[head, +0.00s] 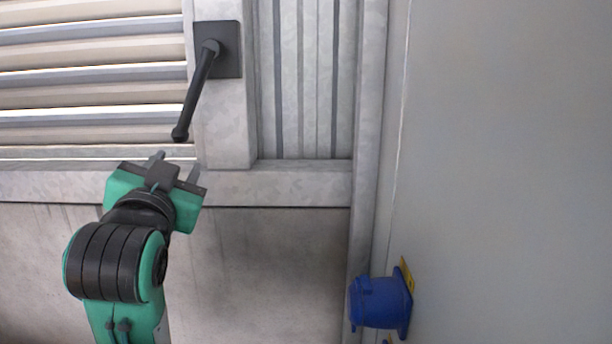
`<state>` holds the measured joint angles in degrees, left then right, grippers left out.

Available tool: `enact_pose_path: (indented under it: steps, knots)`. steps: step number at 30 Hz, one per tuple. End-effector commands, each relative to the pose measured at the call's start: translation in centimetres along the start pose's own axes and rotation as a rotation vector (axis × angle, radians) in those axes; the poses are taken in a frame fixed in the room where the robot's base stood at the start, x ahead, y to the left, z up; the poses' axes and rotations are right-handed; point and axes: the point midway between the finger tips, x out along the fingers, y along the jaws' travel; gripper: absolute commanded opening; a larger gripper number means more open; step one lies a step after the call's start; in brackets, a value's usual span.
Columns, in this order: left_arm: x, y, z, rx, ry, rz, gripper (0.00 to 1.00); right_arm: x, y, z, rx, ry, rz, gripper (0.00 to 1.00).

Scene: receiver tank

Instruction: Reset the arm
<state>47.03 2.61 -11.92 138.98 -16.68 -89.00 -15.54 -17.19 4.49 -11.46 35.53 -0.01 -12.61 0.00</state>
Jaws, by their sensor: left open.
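My left arm comes in from the lower left, green with black joints. Its gripper (175,163) is open and empty, its two grey fingers apart and pointing up the picture. A black lever handle (197,92) on a dark square plate (230,50) hangs down and slightly left above the gripper. The lever's lower tip appears just above the fingers in the picture; the gripper does not hold it. My right gripper is not in view.
A louvred panel (90,70) fills the upper left, with a grey metal frame (290,185) below it. A blue socket (380,302) sticks out from the plain grey wall (510,150) at the lower right. The space between gripper and socket looks clear.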

Motion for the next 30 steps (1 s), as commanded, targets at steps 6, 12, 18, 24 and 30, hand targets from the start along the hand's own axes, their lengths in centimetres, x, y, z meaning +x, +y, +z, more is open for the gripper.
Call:
enact_pose_path:
  steps: [6, 12, 18, 24, 30]
  knots:
    - [0.1, 4.3, 9.1, -0.009, -0.179, 0.106, 0.41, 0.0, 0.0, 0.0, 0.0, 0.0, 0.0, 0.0]
    - [-1.7, 7.9, 17.4, -0.023, -0.347, 0.2, 0.41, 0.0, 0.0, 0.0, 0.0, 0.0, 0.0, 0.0]
    - [-5.1, 11.1, 25.3, -0.041, -0.519, 0.288, 0.41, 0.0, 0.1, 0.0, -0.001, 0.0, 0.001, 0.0]
    - [-10.0, 13.7, 32.6, -0.06, -0.696, 0.367, 0.41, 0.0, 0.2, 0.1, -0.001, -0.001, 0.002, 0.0]
    - [-16.2, 15.6, 38.9, -0.081, -0.876, 0.437, 0.41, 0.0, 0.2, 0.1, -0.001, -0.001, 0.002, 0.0]
